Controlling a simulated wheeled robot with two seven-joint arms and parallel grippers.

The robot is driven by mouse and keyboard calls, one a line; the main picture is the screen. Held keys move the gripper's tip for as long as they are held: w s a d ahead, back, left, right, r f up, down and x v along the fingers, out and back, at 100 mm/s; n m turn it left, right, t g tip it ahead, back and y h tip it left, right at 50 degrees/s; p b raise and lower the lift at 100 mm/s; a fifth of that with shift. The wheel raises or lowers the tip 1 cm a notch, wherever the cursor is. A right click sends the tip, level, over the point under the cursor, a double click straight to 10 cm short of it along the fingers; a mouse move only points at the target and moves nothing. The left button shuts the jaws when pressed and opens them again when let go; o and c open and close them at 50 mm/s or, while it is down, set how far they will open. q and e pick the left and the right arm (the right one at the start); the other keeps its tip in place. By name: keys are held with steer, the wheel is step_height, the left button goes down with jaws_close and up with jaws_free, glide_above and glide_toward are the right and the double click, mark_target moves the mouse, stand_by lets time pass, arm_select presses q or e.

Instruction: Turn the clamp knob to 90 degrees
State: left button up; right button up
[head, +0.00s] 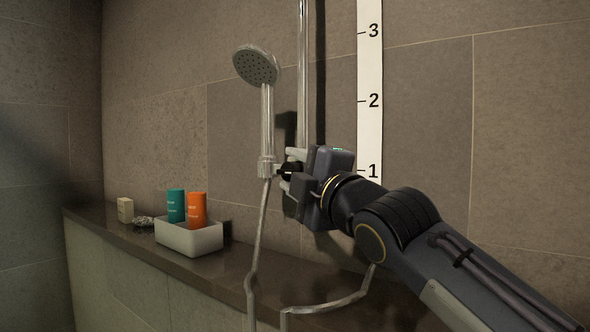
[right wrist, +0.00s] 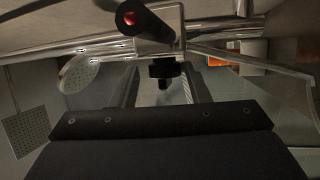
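The black clamp knob (head: 290,171) sticks out from the chrome clamp on the shower rail (head: 303,80), beside the hand shower's holder. My right gripper (head: 290,171) is level with it, one fingertip above and one below. In the right wrist view, the knob (right wrist: 164,70) lies between the fingers of my right gripper (right wrist: 161,85), with a gap on both sides, so the gripper is open. The chrome clamp block (right wrist: 159,42) is behind the knob. A black cylinder with a red end (right wrist: 132,18) is beside the block. The knob's exact angle is hard to read. My left gripper is out of view.
The hand shower (head: 256,66) sits in the holder, and its hose (head: 257,230) hangs down to the ledge. A white tray (head: 188,238) with teal and orange bottles stands on the ledge at left. A numbered white strip (head: 370,100) is on the wall right of the rail.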

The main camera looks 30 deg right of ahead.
steer(key=shift+o, duration=0.7)
steer(key=shift+f, duration=0.15)
steer(key=v, duration=0.7)
steer(key=shift+s, duration=0.4)
